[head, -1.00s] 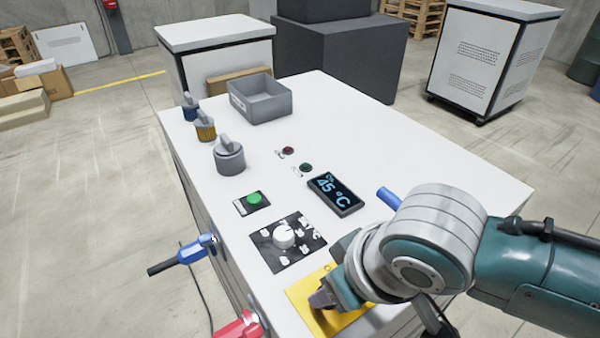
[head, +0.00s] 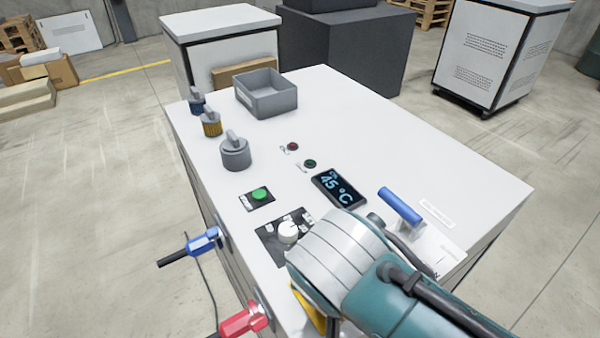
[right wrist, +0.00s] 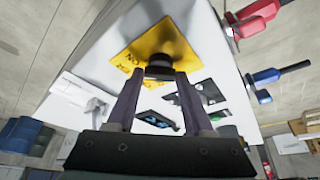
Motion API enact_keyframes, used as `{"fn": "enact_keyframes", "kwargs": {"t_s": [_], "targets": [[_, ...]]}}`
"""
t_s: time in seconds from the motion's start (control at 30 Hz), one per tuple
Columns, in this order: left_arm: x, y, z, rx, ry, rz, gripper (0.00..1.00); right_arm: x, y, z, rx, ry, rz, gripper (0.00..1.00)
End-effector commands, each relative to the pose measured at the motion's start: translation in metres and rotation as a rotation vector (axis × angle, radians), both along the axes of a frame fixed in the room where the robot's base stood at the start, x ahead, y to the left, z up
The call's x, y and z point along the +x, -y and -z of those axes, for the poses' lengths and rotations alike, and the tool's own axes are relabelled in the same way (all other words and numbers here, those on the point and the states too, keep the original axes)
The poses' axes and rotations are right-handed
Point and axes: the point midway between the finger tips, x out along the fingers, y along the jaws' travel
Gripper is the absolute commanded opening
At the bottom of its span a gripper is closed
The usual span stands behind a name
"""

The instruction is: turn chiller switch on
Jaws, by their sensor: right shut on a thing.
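The yellow plate (head: 307,307) on the white cabinet's top is mostly covered by my right arm in the head view. In the right wrist view the plate (right wrist: 145,50) carries dark lettering, of which "ON" is legible. A dark switch knob (right wrist: 159,71) stands on this plate. My right gripper (right wrist: 160,80) is shut on the knob, one finger on each side. In the head view my right wrist hides the fingers and the knob. My left gripper is not in view.
Close by on the white cabinet top (head: 400,140) are a white dial (head: 288,232), a green button (head: 259,194), a display reading 45 °C (head: 338,188) and a blue lever handle (head: 401,205). Blue (head: 203,241) and red (head: 243,321) connectors stick out from the cabinet's left side.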

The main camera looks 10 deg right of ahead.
Motion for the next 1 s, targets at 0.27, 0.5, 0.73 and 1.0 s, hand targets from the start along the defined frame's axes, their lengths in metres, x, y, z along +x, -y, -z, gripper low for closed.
{"fn": "enact_keyframes", "kwargs": {"t_s": [0.27, 0.5, 0.73, 1.0], "targets": [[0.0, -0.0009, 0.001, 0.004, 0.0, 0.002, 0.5, 0.0013, -0.0005, -0.0007, 0.0, 0.003, 0.042, 0.0], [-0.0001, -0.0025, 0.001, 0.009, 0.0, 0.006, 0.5, 0.0014, -0.0001, -0.0009, 0.0, 0.003, 0.045, 0.0], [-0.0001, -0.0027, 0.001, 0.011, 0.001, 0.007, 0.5, 0.0013, 0.0, -0.0006, 0.0, 0.003, 0.045, 0.64], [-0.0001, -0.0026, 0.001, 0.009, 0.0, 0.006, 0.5, 0.0007, 0.0, -0.0002, -0.001, 0.001, 0.043, 0.82]]}}
